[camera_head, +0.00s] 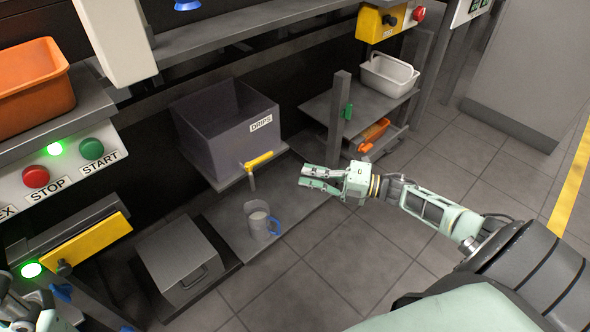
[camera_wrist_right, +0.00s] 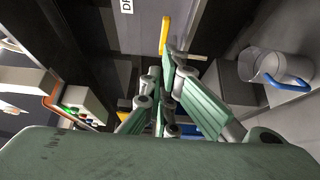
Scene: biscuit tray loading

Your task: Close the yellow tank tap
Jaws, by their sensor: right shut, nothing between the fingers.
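The yellow tank tap (camera_head: 258,161) is on the front of the grey tank labelled DRIPS (camera_head: 222,150). Its bar-shaped handle sticks out sideways above a thin spout pointing down. The handle also shows at the top of the right wrist view (camera_wrist_right: 164,36). My right gripper (camera_head: 303,178) is shut and empty, to the right of the tap and apart from it in the head view. In the wrist view the fingertips (camera_wrist_right: 172,66) appear just below the yellow handle. Mint parts of my left arm (camera_head: 35,308) show at the lower left corner; its jaws cannot be made out.
A jug with a blue handle (camera_head: 258,224) stands below the spout. A grey box (camera_head: 178,262) is at its left. A post (camera_head: 338,120) and shelf with a white bin (camera_head: 388,76) stand at the right. Open floor lies in front.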

